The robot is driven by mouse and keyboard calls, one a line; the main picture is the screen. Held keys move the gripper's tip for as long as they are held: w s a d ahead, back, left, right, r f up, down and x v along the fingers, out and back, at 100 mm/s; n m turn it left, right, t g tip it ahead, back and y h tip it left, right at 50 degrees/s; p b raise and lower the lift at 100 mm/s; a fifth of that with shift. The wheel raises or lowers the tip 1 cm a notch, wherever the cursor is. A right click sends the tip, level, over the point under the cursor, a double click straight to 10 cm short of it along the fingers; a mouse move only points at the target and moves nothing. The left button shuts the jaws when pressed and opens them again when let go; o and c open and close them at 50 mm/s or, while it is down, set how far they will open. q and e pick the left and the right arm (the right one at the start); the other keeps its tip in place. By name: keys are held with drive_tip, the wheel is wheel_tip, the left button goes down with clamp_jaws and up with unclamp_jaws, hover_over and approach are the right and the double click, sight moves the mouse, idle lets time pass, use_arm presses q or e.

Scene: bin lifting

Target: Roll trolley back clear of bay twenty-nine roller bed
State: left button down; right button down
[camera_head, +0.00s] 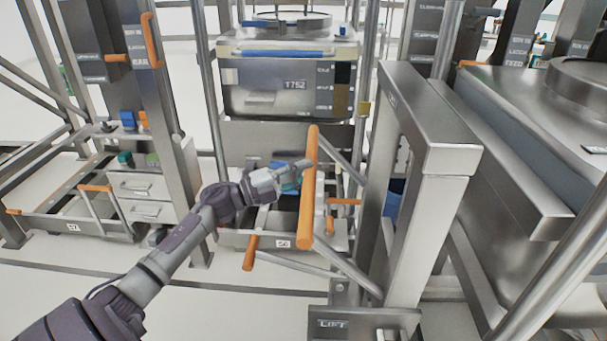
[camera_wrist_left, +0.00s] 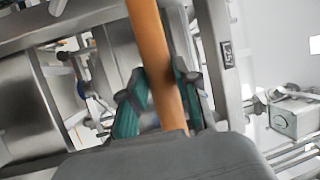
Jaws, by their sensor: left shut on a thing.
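The trolley's orange push handle (camera_head: 309,195) stands near upright in the middle of the head view, joined by steel rods to a steel frame (camera_head: 455,155) at the right. My left gripper (camera_head: 299,171) is shut on this handle from its left side. In the left wrist view the two teal-padded fingers (camera_wrist_left: 160,90) lie on both sides of the orange bar (camera_wrist_left: 154,45). I cannot make out a sign reading twenty-nine, nor the roller bed for sure. My right gripper is out of view.
A large metal vessel (camera_head: 530,125) is close at the right. Pale floor (camera_head: 230,310) is open in the foreground.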

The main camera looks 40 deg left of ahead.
use_arm(q)
drive_tip(key=shift+w+d+r, duration=0.2)
drive_tip(key=shift+d+r, duration=0.05)
drive_tip(key=shift+r, duration=0.2)
drive_tip(key=c, duration=1.3)
unclamp_jaws()
drive_tip(key=shift+d, duration=0.1)
drive_tip(key=o, duration=0.5)
drive_tip(key=shift+w+d+f+h, duration=0.15)
drive_tip(key=shift+w+d+h, duration=0.15)
drive_tip(key=shift+d, duration=0.2)
drive_tip(key=shift+c, duration=0.2)
drive_tip(key=shift+s+a+f, duration=0.2)
drive_tip(key=shift+s+a, duration=0.15)
drive_tip(key=shift+a, duration=0.05)
drive_tip(key=v, duration=1.1)
drive_tip(key=shift+s+r, duration=0.15)
drive_tip(key=shift+s, duration=0.05)
drive_tip(key=shift+a, duration=0.1)
